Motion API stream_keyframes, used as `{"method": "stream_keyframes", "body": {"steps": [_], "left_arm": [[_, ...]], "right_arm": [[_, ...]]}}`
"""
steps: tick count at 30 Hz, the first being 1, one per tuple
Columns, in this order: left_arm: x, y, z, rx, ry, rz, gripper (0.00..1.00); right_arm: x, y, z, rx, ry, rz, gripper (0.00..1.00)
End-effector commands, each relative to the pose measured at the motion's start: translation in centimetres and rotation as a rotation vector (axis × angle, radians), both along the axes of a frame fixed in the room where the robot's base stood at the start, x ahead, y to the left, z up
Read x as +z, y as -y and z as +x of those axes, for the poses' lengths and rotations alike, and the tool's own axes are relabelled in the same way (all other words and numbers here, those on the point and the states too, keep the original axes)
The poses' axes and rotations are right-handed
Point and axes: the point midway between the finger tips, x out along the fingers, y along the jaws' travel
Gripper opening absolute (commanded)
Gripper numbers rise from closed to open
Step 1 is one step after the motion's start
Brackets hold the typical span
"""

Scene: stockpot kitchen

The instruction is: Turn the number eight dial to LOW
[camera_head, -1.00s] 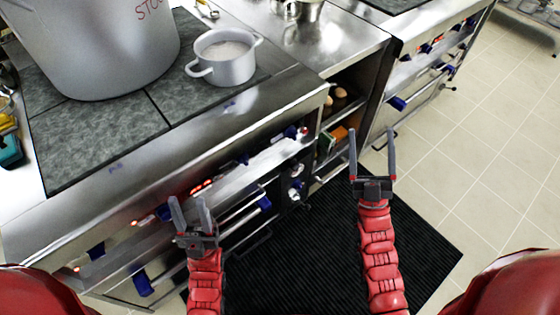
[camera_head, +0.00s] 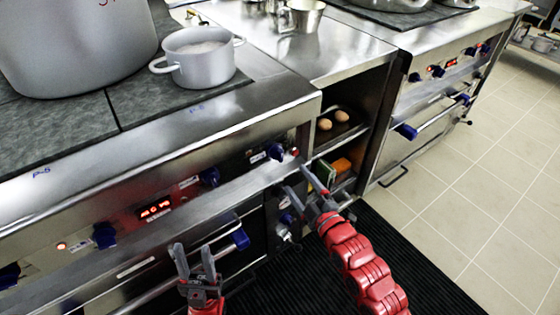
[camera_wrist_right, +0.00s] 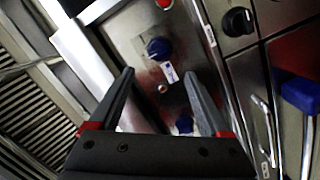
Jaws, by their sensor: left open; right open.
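Several blue dials sit along the front panel of the near stove. One (camera_head: 275,151) is near its right end, with another (camera_head: 210,176) to its left and one (camera_head: 104,236) further left. A lower blue dial (camera_head: 287,218) is on a small panel below. I cannot read which is number eight. My right gripper (camera_head: 299,180) is open and empty, close to the panel's right end. In the right wrist view, a blue dial (camera_wrist_right: 158,48) with a white tag and a second blue dial (camera_wrist_right: 184,123) lie beyond the open fingers. My left gripper (camera_head: 194,260) is open and empty, low before the oven.
A red lit display (camera_head: 154,210) is on the near panel. A blue-ended oven handle (camera_head: 240,239) juts out below it. A grey pot (camera_head: 206,62) and a large stockpot (camera_head: 72,45) stand on top. An open shelf (camera_head: 348,125) holds eggs. A second stove stands right.

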Motion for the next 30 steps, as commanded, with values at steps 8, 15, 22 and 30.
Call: {"method": "stream_keyframes", "body": {"steps": [8, 15, 22, 30], "left_arm": [[-0.9, 0.0, 0.0, 0.0, 0.0, 0.0, 0.47], [-1.2, 0.0, 0.0, 0.0, 0.0, 0.0, 0.47], [-1.2, 0.0, 0.0, 0.0, 0.0, 0.0, 0.47], [-1.2, 0.0, 0.0, 0.0, 0.0, 0.0, 0.47]], "right_arm": [[0.2, -3.1, 5.7, 0.0, 0.004, 0.007, 0.81], [0.2, -4.7, 8.6, 0.0, 0.004, 0.005, 0.81], [0.0, -5.1, 9.3, -0.001, 0.0, 0.003, 0.81], [0.0, -5.0, 9.2, -0.001, 0.0, 0.003, 0.64]]}}
